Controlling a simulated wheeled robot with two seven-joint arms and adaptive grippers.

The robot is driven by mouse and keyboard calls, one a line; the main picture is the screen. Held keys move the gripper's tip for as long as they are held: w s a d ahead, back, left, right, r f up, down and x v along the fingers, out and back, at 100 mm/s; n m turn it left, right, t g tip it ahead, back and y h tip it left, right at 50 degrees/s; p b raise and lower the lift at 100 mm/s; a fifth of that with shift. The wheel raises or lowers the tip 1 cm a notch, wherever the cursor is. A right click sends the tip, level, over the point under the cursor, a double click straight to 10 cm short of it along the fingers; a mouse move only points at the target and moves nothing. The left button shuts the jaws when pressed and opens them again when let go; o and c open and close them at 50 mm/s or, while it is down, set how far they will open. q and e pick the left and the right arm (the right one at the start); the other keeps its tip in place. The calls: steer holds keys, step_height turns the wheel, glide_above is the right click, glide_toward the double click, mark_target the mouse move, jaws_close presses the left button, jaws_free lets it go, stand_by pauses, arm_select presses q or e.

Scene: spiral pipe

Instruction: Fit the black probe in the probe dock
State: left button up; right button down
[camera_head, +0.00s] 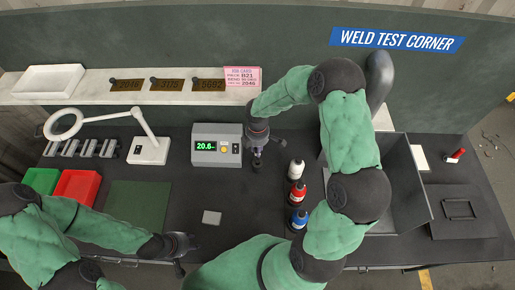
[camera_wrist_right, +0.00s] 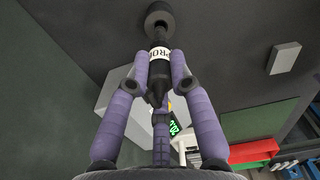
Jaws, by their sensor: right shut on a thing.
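The black probe with its white "PROBE" label (camera_wrist_right: 160,55) is held between the purple fingers of my right gripper (camera_wrist_right: 160,75) in the right wrist view. The probe's far end meets or overlaps a round dark fitting (camera_wrist_right: 160,15), which looks like the probe dock; I cannot tell whether the probe is inside it or just in front. In the head view my right gripper (camera_head: 257,155) points down just right of the grey meter, and the probe is mostly hidden there. My left gripper (camera_head: 182,246) is low over the front of the bench, and its jaw opening is unclear.
The grey meter (camera_head: 217,145) reads about 20.6. White, red and blue bottles (camera_head: 297,195) stand to the right of my right gripper. A small grey block (camera_head: 212,217) lies on the bench. A magnifier lamp (camera_head: 148,150), a green mat (camera_head: 138,205) and an open grey box (camera_head: 405,190) flank the middle.

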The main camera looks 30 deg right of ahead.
arm_select(q)
steer(key=shift+f+b, duration=0.85)
steer(key=shift+f, duration=0.05)
arm_select(e)
steer(key=shift+f, duration=1.15)
arm_select(q)
steer(key=shift+a+f+b, duration=0.1)
steer(key=shift+f+b, duration=0.35)
arm_select(e)
steer(key=shift+a+f, duration=0.15)
steer(key=shift+f, duration=0.35)
arm_select(q)
steer(key=shift+f, duration=0.2)
arm_select(e)
steer(key=shift+f, duration=0.3)
arm_select(q)
steer(key=shift+b+x, duration=0.75)
steer(key=shift+b, duration=0.15)
arm_select(e)
steer(key=shift+s+d+f, duration=0.1)
steer(key=shift+d+f, duration=0.05)
steer(key=shift+f, duration=0.35)
steer(key=shift+d+f, duration=0.15)
steer(key=shift+f, duration=0.3)
arm_select(q)
steer(key=shift+s, duration=0.1)
arm_select(e)
steer(key=c, duration=1)
jaws_free()
